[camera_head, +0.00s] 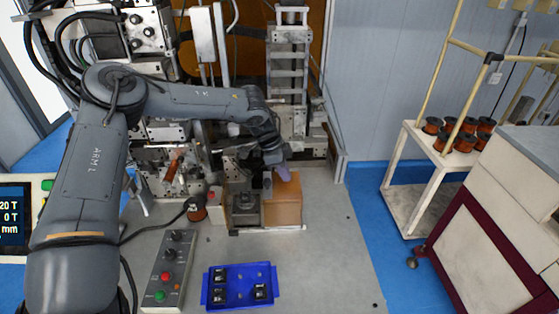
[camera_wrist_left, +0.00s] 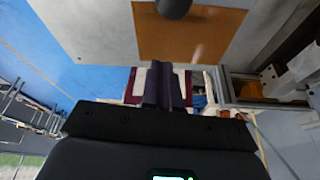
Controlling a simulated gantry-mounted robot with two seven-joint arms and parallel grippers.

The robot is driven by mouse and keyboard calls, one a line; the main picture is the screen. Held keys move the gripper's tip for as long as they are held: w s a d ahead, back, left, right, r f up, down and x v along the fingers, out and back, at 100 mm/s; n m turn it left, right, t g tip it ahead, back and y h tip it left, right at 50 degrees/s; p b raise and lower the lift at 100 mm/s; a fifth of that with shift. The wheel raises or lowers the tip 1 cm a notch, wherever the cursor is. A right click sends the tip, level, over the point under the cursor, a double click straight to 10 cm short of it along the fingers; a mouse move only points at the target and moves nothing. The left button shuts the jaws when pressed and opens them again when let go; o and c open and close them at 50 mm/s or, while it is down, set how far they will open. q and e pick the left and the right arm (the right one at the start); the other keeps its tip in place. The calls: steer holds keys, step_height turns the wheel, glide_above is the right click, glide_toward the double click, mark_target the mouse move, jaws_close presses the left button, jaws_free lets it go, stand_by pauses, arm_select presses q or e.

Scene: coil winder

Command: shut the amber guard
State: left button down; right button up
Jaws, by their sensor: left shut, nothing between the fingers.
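The amber guard (camera_head: 284,206) is an orange, box-like panel on the grey machine bed, just right of a small dark metal fixture (camera_head: 241,206). In the left wrist view it is the flat orange-brown panel (camera_wrist_left: 205,34) at the top, with a dark round knob in front of its upper edge. My left gripper (camera_head: 283,174) is shut and empty, with its dark purple fingers at the guard's top edge. I cannot tell whether they touch it. The fingers also show together in the left wrist view (camera_wrist_left: 165,84). My right gripper is not in view.
A blue tray (camera_head: 238,304) with several small dark parts and a grey button box (camera_head: 161,291) lie in front. A metal tower (camera_head: 288,75) stands behind the guard. A trolley with copper spools (camera_head: 433,126) is at the right. The bed right of the guard is clear.

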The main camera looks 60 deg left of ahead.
mark_target(273, 190)
arm_select(q)
steer(key=shift+s+a+f+p, duration=0.15)
steer(key=shift+s+a+p, duration=0.25)
steer(key=shift+s+a, duration=0.5)
steer(key=shift+s+a+f, duration=0.25)
steer(key=shift+s+f, duration=0.15)
steer(key=shift+s, duration=0.25)
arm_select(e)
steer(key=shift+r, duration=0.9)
